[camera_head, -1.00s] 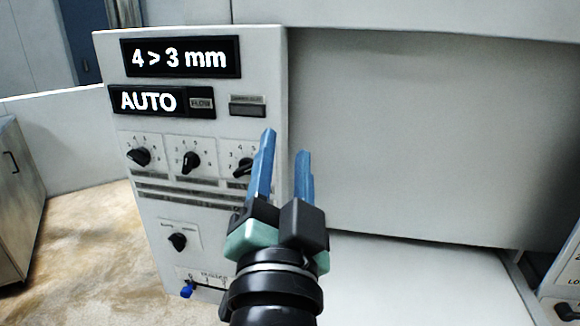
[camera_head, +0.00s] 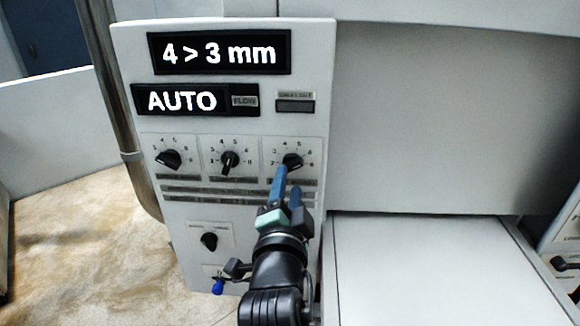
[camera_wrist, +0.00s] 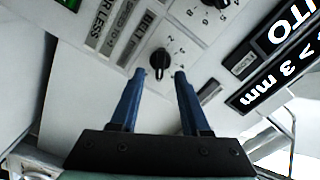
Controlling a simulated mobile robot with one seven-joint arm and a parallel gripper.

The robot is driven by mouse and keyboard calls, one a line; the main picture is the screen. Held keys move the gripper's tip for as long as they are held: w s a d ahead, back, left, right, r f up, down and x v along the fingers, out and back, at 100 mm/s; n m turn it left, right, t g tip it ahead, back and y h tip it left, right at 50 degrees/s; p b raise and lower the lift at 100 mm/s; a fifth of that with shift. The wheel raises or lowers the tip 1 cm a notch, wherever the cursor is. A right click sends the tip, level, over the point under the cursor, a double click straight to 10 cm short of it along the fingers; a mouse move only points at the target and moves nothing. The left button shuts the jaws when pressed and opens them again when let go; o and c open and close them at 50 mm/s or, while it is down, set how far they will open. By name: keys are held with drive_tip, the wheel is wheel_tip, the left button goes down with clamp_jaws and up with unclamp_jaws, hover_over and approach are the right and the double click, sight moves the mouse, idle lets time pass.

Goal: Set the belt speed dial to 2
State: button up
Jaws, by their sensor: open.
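The right-hand dial (camera_head: 292,161) of a row of three on the white panel is a black knob with printed numbers around it. In the wrist view the same knob (camera_wrist: 160,59) lies between and just beyond my two blue fingertips, beside a strip where "BELT" is readable. A small white mark shows on the knob; which number it points to is too small to tell. My gripper (camera_head: 288,180) is open and empty, just below and in front of this dial. The left fingertip overlaps the knob's lower edge in the head view; contact cannot be told.
The middle dial (camera_head: 229,160) and left dial (camera_head: 169,159) sit beside it. A lower black knob (camera_head: 209,241) and a blue-tipped lever (camera_head: 218,286) are below. Displays reading "4 > 3 mm" (camera_head: 220,53) and "AUTO" (camera_head: 181,101) are above. A pale flat bed (camera_head: 420,270) extends at right.

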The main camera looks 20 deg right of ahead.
sight(290, 170)
drive_tip(key=shift+p+x, duration=0.45)
drive_tip(key=shift+x, duration=1.55)
clamp_jaws()
